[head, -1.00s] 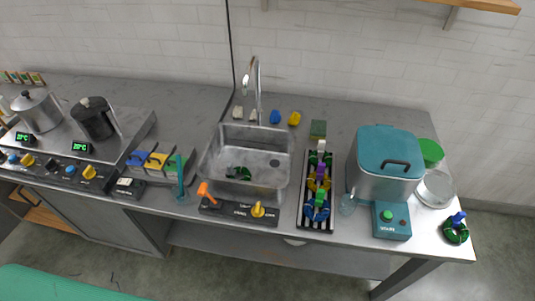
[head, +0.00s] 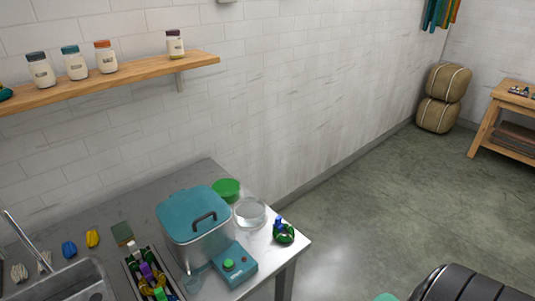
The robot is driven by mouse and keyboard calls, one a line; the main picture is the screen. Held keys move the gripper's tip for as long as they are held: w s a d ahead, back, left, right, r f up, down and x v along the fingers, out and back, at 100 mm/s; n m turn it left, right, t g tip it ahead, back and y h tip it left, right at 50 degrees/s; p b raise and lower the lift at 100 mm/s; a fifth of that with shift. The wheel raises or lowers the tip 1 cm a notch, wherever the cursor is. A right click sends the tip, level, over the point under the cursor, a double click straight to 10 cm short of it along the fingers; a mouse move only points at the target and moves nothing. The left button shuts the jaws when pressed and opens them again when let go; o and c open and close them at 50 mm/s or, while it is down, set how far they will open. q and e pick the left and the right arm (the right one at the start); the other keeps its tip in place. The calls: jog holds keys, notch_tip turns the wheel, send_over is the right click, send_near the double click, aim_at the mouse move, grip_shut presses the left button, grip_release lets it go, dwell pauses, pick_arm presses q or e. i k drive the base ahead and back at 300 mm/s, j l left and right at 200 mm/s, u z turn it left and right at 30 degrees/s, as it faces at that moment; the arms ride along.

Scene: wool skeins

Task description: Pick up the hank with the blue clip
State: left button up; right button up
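A dark green hank (head: 285,235) with a blue clip (head: 279,222) standing up from it lies on the steel counter (head: 261,262), near its right front corner. Several other hanks lie in a dark rack (head: 129,275) left of the teal-lidded pot; white, purple and green clips show there. The rack's lower end is cut off by the frame. Neither of my grippers is in view.
The teal-lidded pot (head: 190,213), a teal control box (head: 241,275), a clear round dish (head: 250,212) and a green round thing (head: 226,188) stand left of the hank. The counter ends just right of it. Open floor (head: 400,200) lies beyond.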

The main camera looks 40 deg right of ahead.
aim_at(279, 226)
jog(key=z, duration=1.25)
